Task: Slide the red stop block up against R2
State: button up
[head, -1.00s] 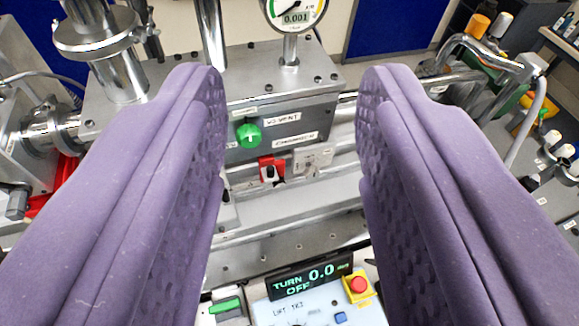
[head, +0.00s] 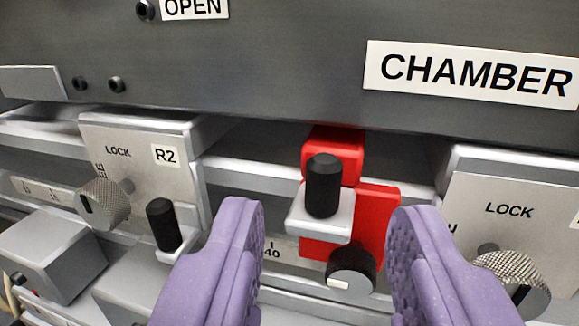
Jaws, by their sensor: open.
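The red stop block (head: 370,215) sits on the rail in the middle of the head view, with a black peg (head: 323,185) on a grey ledge and a dark knob (head: 351,272) with a white mark below. R2 (head: 135,150) is a grey block at the left, labelled R2 and LOCK, with a knurled knob (head: 103,205) and a black peg. A gap of bare rail separates the red block from R2. My gripper (head: 318,225) is open and empty, with its purple fingers in front of the rail, one on each side of the red block's lower part in the picture.
Another grey block (head: 510,225) marked LOCK stands to the right of the red block with its own knurled knob. A grey housing (head: 290,60) labelled CHAMBER overhangs the rail. A grey box-shaped part (head: 60,255) lies at the lower left.

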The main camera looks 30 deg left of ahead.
aim_at(324, 176)
jog(key=b+x, duration=0.1)
jog(key=x, duration=0.4)
jog(key=shift+w+a, duration=0.1)
jog(key=shift+w, duration=0.05)
grip_shut()
